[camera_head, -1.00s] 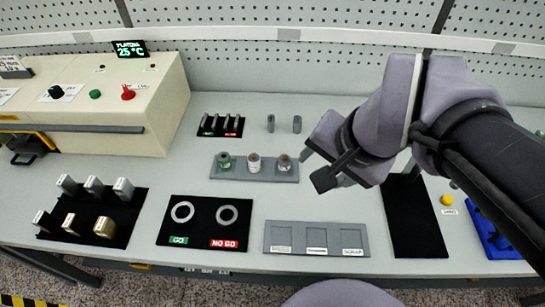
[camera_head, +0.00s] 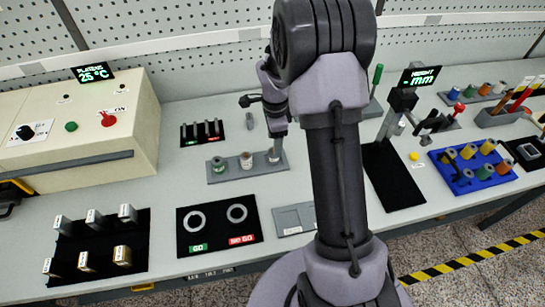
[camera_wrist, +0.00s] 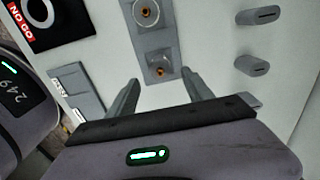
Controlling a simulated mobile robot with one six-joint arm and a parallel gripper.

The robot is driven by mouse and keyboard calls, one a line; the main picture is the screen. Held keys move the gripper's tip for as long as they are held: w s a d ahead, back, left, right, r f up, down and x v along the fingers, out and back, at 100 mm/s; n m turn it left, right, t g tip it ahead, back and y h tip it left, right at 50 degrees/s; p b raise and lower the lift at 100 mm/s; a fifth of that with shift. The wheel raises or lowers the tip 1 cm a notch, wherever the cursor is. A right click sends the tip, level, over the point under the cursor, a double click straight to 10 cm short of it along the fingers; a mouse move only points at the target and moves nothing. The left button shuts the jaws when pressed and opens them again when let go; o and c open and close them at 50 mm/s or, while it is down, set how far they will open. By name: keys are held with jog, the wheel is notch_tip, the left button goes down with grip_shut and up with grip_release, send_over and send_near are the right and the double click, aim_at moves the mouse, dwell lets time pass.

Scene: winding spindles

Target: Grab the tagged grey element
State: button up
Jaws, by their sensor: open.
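In the head view my gripper (camera_head: 277,133) is right above the grey spindle, partly hidden by my arm.
Two loose grey pieces (camera_wrist: 257,15) (camera_wrist: 251,66) lie beside the strip. The GO / NO GO ring mat (camera_head: 184,243) and a grey sorting tray (camera_head: 290,230) are in front. A pin-gauge block (camera_head: 201,143) stands behind. A height gauge (camera_head: 400,100) is at right.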

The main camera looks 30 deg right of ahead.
notch_tip(320, 180, down, 6)
jog(key=shift+w+a+r+b, duration=0.15)
jog(key=shift+r+b, duration=0.05)
jog(key=shift+b, duration=0.6)
jog(key=shift+r, duration=0.1)
jog(key=shift+c, duration=0.9)
grip_shut()
jog(key=shift+r, duration=0.15)
